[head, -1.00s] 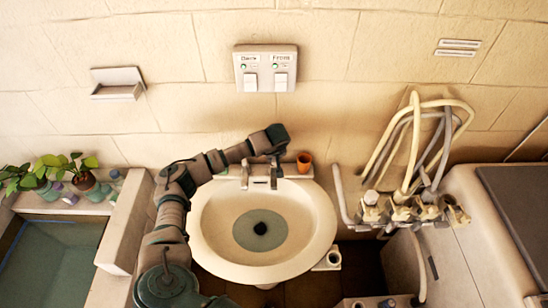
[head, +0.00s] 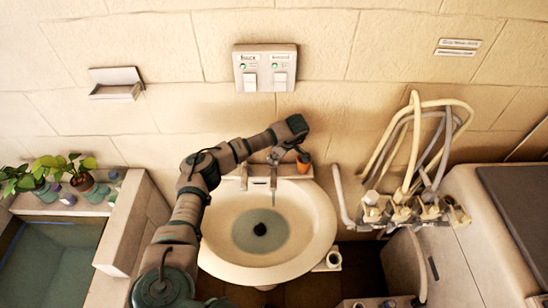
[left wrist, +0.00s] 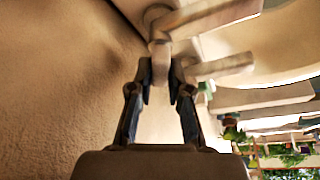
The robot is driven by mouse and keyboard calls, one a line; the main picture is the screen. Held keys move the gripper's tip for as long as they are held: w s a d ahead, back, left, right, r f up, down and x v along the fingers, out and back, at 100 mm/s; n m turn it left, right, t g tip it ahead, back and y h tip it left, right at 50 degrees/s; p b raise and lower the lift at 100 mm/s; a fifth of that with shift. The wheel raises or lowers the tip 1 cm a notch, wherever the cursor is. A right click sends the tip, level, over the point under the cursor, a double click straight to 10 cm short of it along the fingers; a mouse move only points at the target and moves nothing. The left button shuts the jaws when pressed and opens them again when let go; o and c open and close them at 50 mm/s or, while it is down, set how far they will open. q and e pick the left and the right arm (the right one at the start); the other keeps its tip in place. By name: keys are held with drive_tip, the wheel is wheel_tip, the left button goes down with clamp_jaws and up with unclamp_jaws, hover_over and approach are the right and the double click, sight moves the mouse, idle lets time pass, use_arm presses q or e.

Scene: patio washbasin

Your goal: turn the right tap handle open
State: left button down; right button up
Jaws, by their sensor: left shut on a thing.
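The white basin (head: 325,232) stands against the wall, with a tap (head: 260,183) at its back edge. The left tap handle (head: 244,176) shows free beside the spout. My left gripper (head: 279,155) reaches in above the right side of the tap. In the left wrist view, my left gripper (left wrist: 160,82) is shut on the right tap handle (left wrist: 160,60), a pale upright piece between the two dark finger pads. In the head view the arm and gripper partly hide this handle, so its angle is hard to tell. My right gripper is not in view.
A small orange cup (head: 304,162) stands close to the right of my left gripper. A two-switch panel (head: 265,68) and a soap shelf (head: 117,83) are on the wall. Hoses (head: 413,140) and valves (head: 400,210) are at the right, potted plants (head: 84,181) at the left.

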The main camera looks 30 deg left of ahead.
use_arm(q)
drive_tip(key=n, duration=0.2)
drive_tip(key=n+g, duration=0.1)
drive_tip(key=n, duration=0.1)
drive_tip(key=n+g, duration=0.1)
drive_tip(key=n, duration=0.1)
drive_tip(key=shift+w+a+r+h+b, duration=0.1)
drive_tip(key=shift+w+r+h+b, duration=0.1)
drive_tip(key=shift+w+h+b, duration=0.1)
idle(0.4)
drive_tip(key=c, duration=1.3)
unclamp_jaws()
drive_tip(key=shift+c, duration=0.2)
drive_tip(key=shift+o, duration=1.2)
drive_tip(key=shift+f, duration=0.15)
drive_tip(key=v, duration=0.7)
drive_tip(key=shift+w, duration=0.2)
